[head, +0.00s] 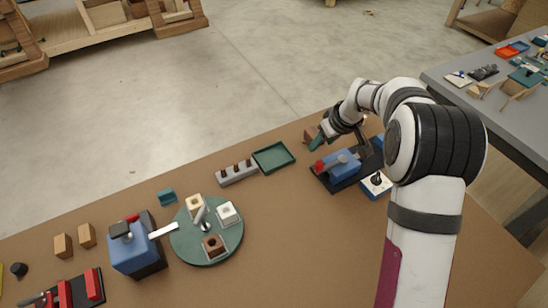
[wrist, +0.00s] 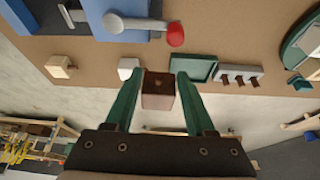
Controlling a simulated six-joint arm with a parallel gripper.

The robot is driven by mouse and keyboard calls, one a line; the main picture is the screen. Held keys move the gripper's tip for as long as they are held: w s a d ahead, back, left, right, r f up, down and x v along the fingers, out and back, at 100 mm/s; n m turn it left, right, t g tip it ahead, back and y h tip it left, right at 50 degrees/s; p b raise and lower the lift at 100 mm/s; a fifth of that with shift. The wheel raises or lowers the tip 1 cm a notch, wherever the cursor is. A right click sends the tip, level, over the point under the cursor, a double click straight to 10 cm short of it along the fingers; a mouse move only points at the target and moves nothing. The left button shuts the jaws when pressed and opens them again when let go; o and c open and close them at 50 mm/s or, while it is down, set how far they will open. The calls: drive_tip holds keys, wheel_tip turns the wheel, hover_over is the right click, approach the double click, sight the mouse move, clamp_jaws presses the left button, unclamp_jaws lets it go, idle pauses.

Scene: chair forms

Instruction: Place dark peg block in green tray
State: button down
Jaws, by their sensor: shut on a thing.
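My gripper (wrist: 160,86) has green fingers on both sides of a dark red-brown block (wrist: 158,99), with a small dark mark on its face, and is shut on it. In the head view the block (head: 309,134) shows beside the fingertips of my gripper (head: 317,138), behind the blue machine; the fingers partly cover it. The green tray (head: 287,164) lies flat and empty to the left of my gripper, apart from the block. The tray also shows in the wrist view (wrist: 208,76), beyond the right finger.
A grey rack (head: 238,175) with brown pegs stands left of the tray. A blue machine (head: 343,166) with a red knob stands close to my gripper. A green turntable (head: 187,250) bears several blocks. Bare tabletop lies in front of the tray.

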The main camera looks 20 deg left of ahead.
drive_tip(key=shift+n, duration=0.3)
drive_tip(key=a+f, duration=0.2)
drive_tip(key=a, duration=0.2)
drive_tip(key=a+f, duration=0.2)
drive_tip(key=a, duration=0.2)
drive_tip(key=w+a+f, duration=0.1)
drive_tip(key=a+f, duration=0.1)
drive_tip(key=a, duration=0.2)
drive_tip(key=shift+f, duration=0.4)
drive_tip(key=shift+a+f, duration=0.1)
drive_tip(key=shift+f, duration=2)
drive_tip(key=shift+f, duration=0.1)
drive_tip(key=shift+c, duration=1.2)
unclamp_jaws()
